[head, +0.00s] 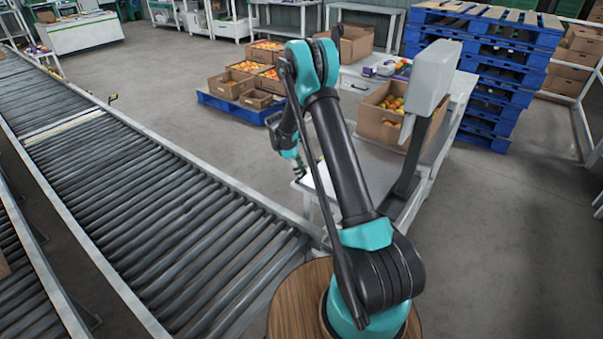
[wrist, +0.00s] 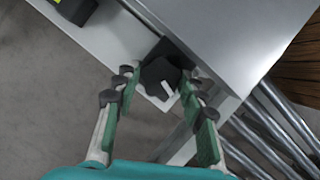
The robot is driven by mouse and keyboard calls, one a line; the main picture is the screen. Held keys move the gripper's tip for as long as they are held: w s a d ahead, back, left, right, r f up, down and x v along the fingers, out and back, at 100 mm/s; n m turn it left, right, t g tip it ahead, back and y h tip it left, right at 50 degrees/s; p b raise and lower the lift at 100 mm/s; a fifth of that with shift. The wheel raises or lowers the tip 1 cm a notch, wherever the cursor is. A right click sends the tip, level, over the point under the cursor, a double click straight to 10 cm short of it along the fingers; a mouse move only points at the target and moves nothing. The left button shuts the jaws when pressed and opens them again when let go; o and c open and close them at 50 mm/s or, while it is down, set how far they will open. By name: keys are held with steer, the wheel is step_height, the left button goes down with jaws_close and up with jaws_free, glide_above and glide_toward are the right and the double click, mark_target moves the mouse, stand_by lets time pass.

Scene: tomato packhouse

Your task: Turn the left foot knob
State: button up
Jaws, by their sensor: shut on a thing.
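The left foot knob (wrist: 158,76) is a black lobed knob with a white pointer mark, at the middle of the wrist view. It sits beside the corner of a grey metal bench top. My gripper (wrist: 157,84) has one finger on each side of the knob and is shut on it. The white mark points down and slightly right in that view. In the head view my gripper (head: 298,168) is low at the left end of the grey bench (head: 318,180). The knob cannot be made out there.
A roller conveyor (head: 170,220) runs along the left. A cardboard box of tomatoes (head: 377,129) and a grey upright unit (head: 431,80) stand on the bench. Tomato boxes sit on a blue pallet (head: 225,107) behind. The floor between the conveyor and that pallet is clear.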

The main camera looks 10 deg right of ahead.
steer(key=m, duration=0.2)
steer(key=m+g+y, duration=0.1)
steer(key=m, duration=0.2)
steer(key=shift+w+g, duration=0.15)
steer(key=shift+g, duration=0.15)
stand_by(0.4)
steer(key=o, duration=0.9)
steer(key=shift+c, duration=0.2)
steer(key=v, duration=1.2)
steer(key=shift+w+d, duration=0.1)
